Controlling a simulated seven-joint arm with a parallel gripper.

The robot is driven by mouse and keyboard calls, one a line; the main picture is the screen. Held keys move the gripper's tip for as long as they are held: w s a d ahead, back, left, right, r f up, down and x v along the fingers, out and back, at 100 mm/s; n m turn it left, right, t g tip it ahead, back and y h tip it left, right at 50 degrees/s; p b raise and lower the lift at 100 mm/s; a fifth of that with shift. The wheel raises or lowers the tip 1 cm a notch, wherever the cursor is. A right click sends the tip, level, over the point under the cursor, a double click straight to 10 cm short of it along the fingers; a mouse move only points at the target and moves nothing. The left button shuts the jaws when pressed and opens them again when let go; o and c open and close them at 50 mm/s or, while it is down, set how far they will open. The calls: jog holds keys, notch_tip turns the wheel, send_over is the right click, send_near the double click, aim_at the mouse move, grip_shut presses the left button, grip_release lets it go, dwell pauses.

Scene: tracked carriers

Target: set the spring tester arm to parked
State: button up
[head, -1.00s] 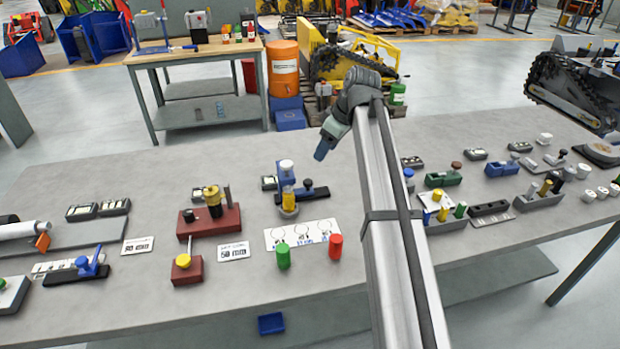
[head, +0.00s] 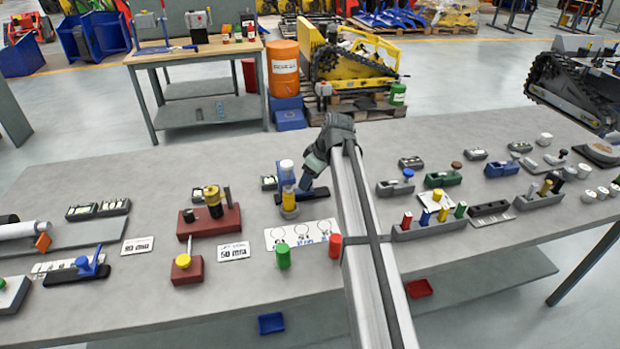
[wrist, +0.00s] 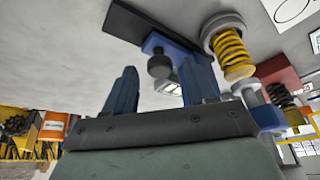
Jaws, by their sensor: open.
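The spring tester shows in the head view as a blue post (head: 282,174) with a white cap, a yellow spring (head: 288,200) below it and a dark flat bar beside it. In the wrist view the yellow spring (wrist: 234,55) stands on a grey disc. A black knob (wrist: 160,65) on a blue part appears between my fingers, with a black bar (wrist: 140,22) beyond. My gripper (head: 305,185) is open beside the tester's right side; its blue fingers (wrist: 162,80) show no clear contact with the knob. The arm's setting cannot be read, and my gripper partly hides the bar.
A red fixture (head: 211,222) with a yellow-topped part stands to the left. A green cylinder (head: 284,257) and a red cylinder (head: 335,246) stand in front by a white card (head: 280,237). A grey rack (head: 430,228) of coloured pegs is to the right of my arm.

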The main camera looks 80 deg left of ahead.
jog(key=shift+s+a+f, duration=0.1)
jog(key=shift+f, duration=0.2)
grip_shut()
dwell(0.5)
